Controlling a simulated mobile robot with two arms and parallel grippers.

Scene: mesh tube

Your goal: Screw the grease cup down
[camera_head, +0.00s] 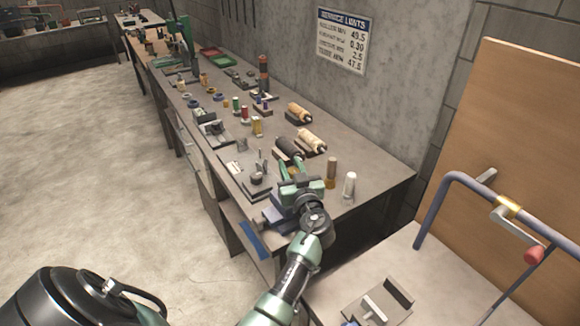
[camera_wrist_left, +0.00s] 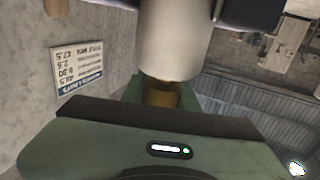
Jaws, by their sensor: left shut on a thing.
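My left gripper (camera_head: 291,169) reaches over the front edge of the workbench (camera_head: 385,176), at the bench's near end. In the left wrist view, a brass-coloured piece (camera_wrist_left: 162,93) sits at the gripper's jaws, right under a large pale grey cylinder (camera_wrist_left: 176,45). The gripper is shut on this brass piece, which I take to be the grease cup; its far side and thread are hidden. I cannot tell whether it touches the cylinder. In the head view the gripper hides most of the held piece. My right gripper is not in view.
A dark roller (camera_head: 288,148) lies just beyond the gripper, with pale rollers (camera_head: 312,139) behind it. A brown cylinder (camera_head: 331,172) and a white-topped one (camera_head: 349,185) stand upright to the right. A blue-grey pipe frame with a crank (camera_head: 517,225) stands further right.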

